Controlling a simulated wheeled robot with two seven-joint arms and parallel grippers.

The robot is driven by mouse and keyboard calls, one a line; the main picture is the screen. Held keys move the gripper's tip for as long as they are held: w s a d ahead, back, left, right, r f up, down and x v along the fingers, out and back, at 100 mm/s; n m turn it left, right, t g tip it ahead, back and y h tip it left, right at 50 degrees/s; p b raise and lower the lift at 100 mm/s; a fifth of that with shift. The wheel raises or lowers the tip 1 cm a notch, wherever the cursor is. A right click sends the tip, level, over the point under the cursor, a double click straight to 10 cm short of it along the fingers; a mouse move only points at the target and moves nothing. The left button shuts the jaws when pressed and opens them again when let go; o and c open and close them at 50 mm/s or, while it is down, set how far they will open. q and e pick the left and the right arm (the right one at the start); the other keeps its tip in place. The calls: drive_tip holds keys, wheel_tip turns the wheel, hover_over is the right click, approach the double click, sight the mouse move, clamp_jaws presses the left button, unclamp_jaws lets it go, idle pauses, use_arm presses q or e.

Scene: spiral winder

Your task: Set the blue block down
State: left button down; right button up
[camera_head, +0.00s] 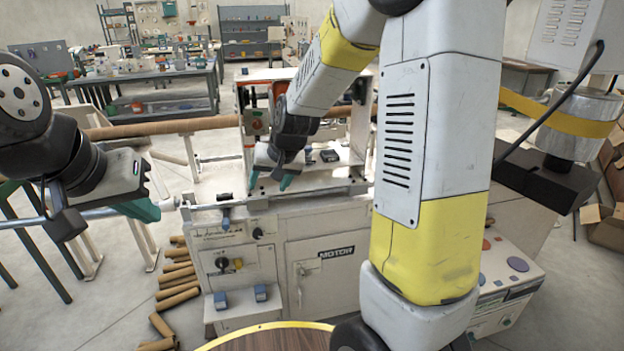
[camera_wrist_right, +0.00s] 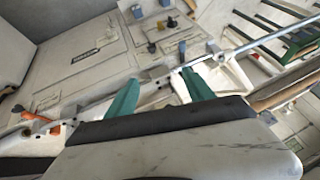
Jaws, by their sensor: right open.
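My right gripper (camera_head: 269,183) is open over the front part of the machine top, its two teal fingers pointing down and apart. The right wrist view shows the open fingers (camera_wrist_right: 160,77) with nothing between them. A small upright blue piece (camera_head: 226,215) is at the machine's front left edge, left of the right gripper; it also shows beyond the fingertips in the right wrist view (camera_wrist_right: 182,50). I cannot tell whether it is the blue block. My left gripper (camera_head: 142,210) is at the left, partly hidden behind its wrist; its opening cannot be made out.
The winder (camera_head: 330,240) has a panel with knobs and a MOTOR door. Two blue-topped pieces (camera_head: 220,300) (camera_head: 260,293) sit on its low front ledge. A long brown tube (camera_head: 165,127) runs behind. Several brown tubes (camera_head: 178,280) lie on the floor at left. My right arm hides much of the right side.

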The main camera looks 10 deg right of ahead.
drive_tip(key=s+d+r, duration=0.2)
drive_tip(key=s+r, duration=0.2)
drive_tip(key=s, duration=0.4)
drive_tip(key=s+d+r+n, duration=0.1)
drive_tip(key=s+d+r, duration=0.2)
drive_tip(key=s, duration=0.5)
drive_tip(key=s+d+r, duration=0.2)
drive_tip(key=s+r, duration=0.3)
drive_tip(key=s, duration=0.3)
drive_tip(key=shift+d+r+h, duration=0.15)
drive_tip(key=shift+d+h, duration=0.15)
drive_tip(key=shift+d, duration=0.05)
